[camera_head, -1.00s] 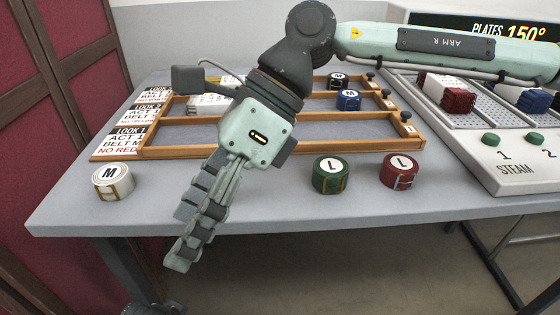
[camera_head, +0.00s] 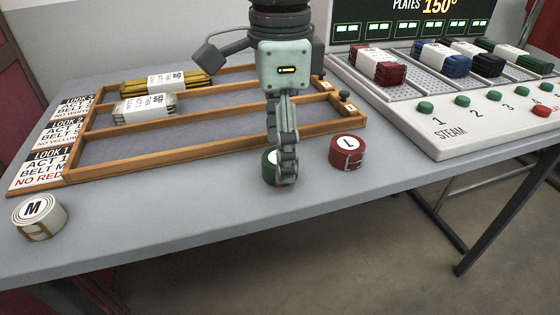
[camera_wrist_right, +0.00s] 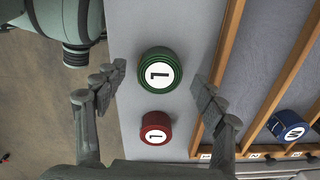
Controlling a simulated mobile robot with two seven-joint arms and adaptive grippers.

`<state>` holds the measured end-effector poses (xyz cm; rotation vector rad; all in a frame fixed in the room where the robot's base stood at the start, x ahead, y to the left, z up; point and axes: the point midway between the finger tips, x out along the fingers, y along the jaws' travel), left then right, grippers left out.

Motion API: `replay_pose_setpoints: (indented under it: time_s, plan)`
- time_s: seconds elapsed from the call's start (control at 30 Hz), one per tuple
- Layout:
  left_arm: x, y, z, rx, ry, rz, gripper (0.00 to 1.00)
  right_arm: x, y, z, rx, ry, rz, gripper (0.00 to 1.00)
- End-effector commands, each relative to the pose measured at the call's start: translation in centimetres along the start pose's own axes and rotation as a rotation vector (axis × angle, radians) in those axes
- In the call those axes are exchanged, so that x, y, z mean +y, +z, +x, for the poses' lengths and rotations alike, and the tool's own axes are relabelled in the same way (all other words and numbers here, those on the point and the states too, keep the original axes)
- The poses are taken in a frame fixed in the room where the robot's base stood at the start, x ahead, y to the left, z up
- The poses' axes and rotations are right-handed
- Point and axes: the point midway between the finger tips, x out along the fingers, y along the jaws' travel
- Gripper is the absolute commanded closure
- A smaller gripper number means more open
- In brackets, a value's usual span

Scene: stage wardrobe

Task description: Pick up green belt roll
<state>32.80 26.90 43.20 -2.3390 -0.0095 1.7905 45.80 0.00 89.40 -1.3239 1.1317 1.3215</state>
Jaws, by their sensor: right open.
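The green belt roll (camera_head: 267,169) stands on the table in front of the wooden rack, mostly hidden behind my right gripper (camera_head: 284,173) in the head view. In the right wrist view the green roll (camera_wrist_right: 160,74), with its white label up, lies between the two spread fingers with a gap on each side. My right gripper points down at it, open and empty. My left gripper is not in view.
A red belt roll (camera_head: 347,153) stands close to the right of the green one. A white roll (camera_head: 39,217) is at the far left. The wooden rack (camera_head: 115,163) lies behind, and the steam plate unit (camera_head: 449,131) at right.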

Motion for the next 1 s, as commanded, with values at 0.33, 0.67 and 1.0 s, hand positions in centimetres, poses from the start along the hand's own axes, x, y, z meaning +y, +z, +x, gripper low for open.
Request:
replay_pose_setpoints:
  time_s: [0.33, 0.67, 1.0]
  plan:
    - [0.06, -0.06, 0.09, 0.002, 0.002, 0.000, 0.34, 0.05, 0.05, 1.52, -0.001, 0.001, -0.001, 0.30]
    - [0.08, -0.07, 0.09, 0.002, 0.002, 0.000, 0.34, 0.05, 0.05, 1.49, -0.001, 0.001, -0.001, 0.66]
    - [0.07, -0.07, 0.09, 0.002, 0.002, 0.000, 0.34, 0.03, 0.06, 1.45, -0.002, 0.000, -0.001, 0.86]
